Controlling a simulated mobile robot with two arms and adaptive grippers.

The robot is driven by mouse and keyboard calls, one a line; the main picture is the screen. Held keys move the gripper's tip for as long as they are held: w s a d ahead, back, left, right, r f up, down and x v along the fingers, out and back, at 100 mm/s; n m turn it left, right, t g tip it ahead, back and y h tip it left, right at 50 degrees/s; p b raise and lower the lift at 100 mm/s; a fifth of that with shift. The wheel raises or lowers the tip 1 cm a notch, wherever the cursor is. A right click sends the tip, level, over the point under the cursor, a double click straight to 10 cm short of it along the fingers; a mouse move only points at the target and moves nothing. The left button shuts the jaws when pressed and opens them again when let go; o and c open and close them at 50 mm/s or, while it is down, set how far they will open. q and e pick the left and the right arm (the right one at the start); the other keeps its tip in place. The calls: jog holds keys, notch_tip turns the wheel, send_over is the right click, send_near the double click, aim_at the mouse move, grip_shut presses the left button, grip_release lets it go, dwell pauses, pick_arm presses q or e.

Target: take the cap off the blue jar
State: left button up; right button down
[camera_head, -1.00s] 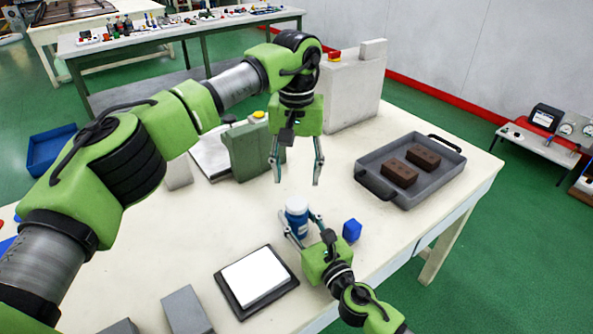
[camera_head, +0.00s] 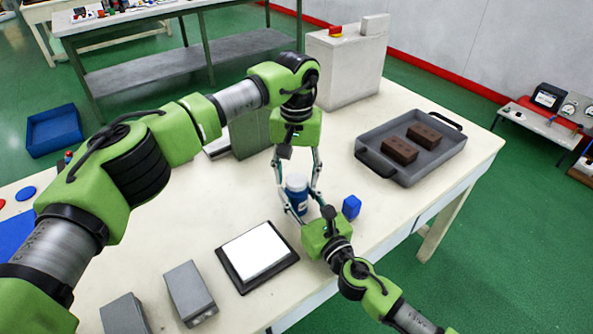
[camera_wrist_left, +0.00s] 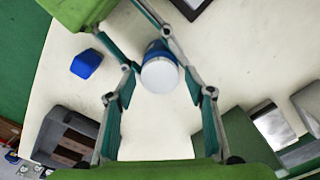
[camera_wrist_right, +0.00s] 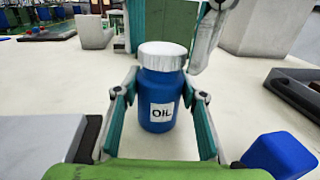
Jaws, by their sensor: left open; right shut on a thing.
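The blue jar (camera_wrist_right: 157,100) stands upright on the table, with a white "OIL" label and a white cap (camera_wrist_right: 163,54). My right gripper (camera_head: 302,212) is shut on the jar's body from the front side; its fingers flank the jar in the right wrist view. My left gripper (camera_head: 298,183) points down from above, its open fingers to either side of the jar's top. In the left wrist view the cap (camera_wrist_left: 160,75) lies between and beyond the open left fingertips. In the head view the fingers partly hide the jar (camera_head: 296,190).
A small blue block (camera_head: 351,207) stands just right of the jar. A grey tray (camera_head: 413,172) with two brown bricks lies at the right. A black-framed white plate (camera_head: 257,252) lies in front left. Grey blocks (camera_head: 190,293) stand near the front edge, and a green-grey block is behind.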

pick_arm(q)
jog(key=c, duration=1.2)
jog(key=shift+o, duration=0.2)
jog(key=n, duration=2.1)
jog(key=shift+n, duration=0.3)
jog(key=n, duration=0.7)
jog(key=shift+r, duration=0.1)
jog(key=n, duration=1.2)
jog(key=shift+n, duration=0.3)
jog(key=n, duration=0.3)
jog(key=shift+n, duration=0.3)
jog(key=n, duration=0.3)
jog(key=shift+n, duration=0.3)
jog(key=n, duration=0.5)
jog(key=shift+n, duration=0.3)
